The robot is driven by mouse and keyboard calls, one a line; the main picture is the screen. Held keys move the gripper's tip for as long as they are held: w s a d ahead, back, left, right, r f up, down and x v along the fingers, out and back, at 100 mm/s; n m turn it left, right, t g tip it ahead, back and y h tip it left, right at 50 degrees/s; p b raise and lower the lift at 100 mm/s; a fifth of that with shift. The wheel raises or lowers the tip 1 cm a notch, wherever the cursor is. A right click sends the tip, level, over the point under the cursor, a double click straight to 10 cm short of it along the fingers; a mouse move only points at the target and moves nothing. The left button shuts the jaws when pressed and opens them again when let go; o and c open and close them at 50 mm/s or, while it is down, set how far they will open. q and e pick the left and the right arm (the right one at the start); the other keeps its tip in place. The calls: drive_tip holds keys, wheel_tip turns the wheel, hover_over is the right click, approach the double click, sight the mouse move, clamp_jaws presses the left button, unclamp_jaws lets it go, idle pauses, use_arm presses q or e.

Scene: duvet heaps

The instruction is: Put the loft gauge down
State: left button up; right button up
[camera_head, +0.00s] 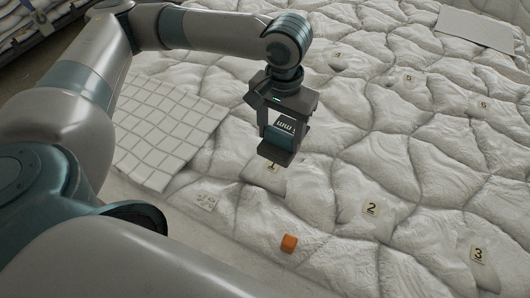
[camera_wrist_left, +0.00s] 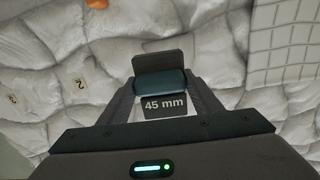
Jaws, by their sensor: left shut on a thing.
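My left gripper (camera_head: 284,128) is shut on the loft gauge, a dark and teal piece with a pale "mm" label (camera_head: 280,148). In the left wrist view the gauge (camera_wrist_left: 160,84) sits between the two fingers (camera_wrist_left: 160,100), and its label reads "45 mm". The gauge hangs over the white quilted duvet (camera_head: 335,180), close to the tag numbered 1 (camera_head: 271,168), which it partly hides in the head view. I cannot tell how large the gap below it is. My right gripper is not in view.
Number tags 2 (camera_head: 371,209) and 3 (camera_head: 478,254) lie to the right, with several more behind. A gridded white sheet (camera_head: 160,130) is at left, a pale board (camera_head: 478,29) at back right. The duvet is lumpy.

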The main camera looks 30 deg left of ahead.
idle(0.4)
use_arm(q)
drive_tip(key=shift+w+d+m, duration=0.25)
drive_tip(key=shift+d+m, duration=0.1)
drive_tip(key=shift+m, duration=0.75)
drive_tip(key=m, duration=0.2)
drive_tip(key=d+m, duration=0.1)
drive_tip(key=m, duration=0.1)
drive_tip(key=w+m, duration=0.1)
drive_tip(key=m, duration=0.1)
drive_tip(key=shift+d+f, duration=0.2)
drive_tip(key=shift+f, duration=0.05)
drive_tip(key=m, duration=0.3)
drive_tip(key=w+d+m, duration=0.1)
drive_tip(key=m, duration=0.1)
drive_tip(key=shift+d+f+b, duration=0.1)
drive_tip(key=shift+b, duration=0.3)
drive_tip(key=d+m, duration=0.1)
drive_tip(key=m, duration=0.6)
drive_tip(key=w+d+m, duration=0.1)
drive_tip(key=d+m, duration=0.1)
drive_tip(key=m, duration=0.5)
drive_tip(key=w+d+f+m+b, duration=0.1)
drive_tip(key=d+m, duration=0.1)
drive_tip(key=m, duration=0.6)
drive_tip(key=shift+w+d+f, duration=0.1)
drive_tip(key=shift+w, duration=0.05)
